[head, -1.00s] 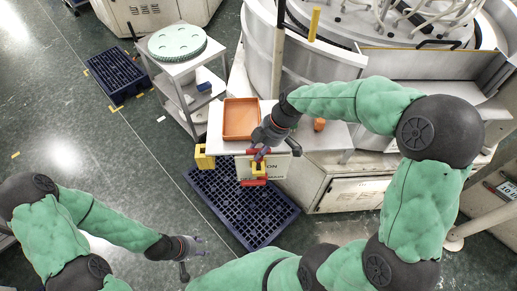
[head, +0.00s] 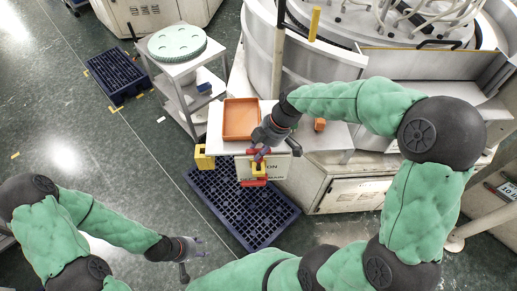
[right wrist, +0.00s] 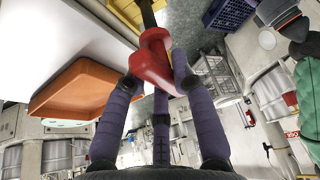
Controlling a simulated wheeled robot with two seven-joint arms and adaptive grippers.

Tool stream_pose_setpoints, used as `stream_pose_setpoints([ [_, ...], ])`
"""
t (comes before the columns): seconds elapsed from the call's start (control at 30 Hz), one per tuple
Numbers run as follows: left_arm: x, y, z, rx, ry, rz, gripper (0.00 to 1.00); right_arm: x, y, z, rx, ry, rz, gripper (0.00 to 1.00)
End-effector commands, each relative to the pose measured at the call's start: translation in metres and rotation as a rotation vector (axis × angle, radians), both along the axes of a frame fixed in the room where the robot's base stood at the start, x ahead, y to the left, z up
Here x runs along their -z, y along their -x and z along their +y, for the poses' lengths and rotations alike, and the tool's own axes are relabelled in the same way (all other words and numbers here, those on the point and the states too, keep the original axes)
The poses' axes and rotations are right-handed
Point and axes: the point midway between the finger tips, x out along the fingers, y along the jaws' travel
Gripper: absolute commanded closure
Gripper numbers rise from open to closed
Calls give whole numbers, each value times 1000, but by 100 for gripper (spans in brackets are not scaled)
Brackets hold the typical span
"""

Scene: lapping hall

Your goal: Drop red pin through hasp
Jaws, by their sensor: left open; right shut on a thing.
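My right gripper (head: 268,148) is shut on the red pin (head: 257,153), just in front of the edge of the white table. In the right wrist view the pin's red head (right wrist: 153,62) sits between the fingers (right wrist: 155,82), and its dark shank points away from them. The yellow hasp (head: 259,168) is right below the pin in the head view, with another red part (head: 253,183) under it. A yellow edge (right wrist: 127,12) shows beside the shank; I cannot tell whether the shank is inside the hasp. My left gripper (head: 192,258) is open and empty at the lower left, away from the hasp.
An orange tray (head: 241,104) and a small orange object (head: 319,125) are on the white table. A yellow container (head: 204,157) hangs at its left. A dark blue pallet (head: 235,210) lies on the floor below. A grey trolley (head: 172,72) stands at the left.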

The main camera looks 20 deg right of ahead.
Motion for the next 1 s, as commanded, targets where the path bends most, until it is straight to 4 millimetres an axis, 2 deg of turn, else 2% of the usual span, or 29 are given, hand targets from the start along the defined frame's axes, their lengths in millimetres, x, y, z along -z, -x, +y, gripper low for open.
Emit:
stream_pose_setpoints([
  [0.57, 4, 0, 0, 0, 0, 0, 52, 0, 0, 0, 0, 0, 0, 100],
  [1.0, 13, 0, 0, 0, 0, 0, 52, 9, 0, 0, 0, 0, 0, 100],
])
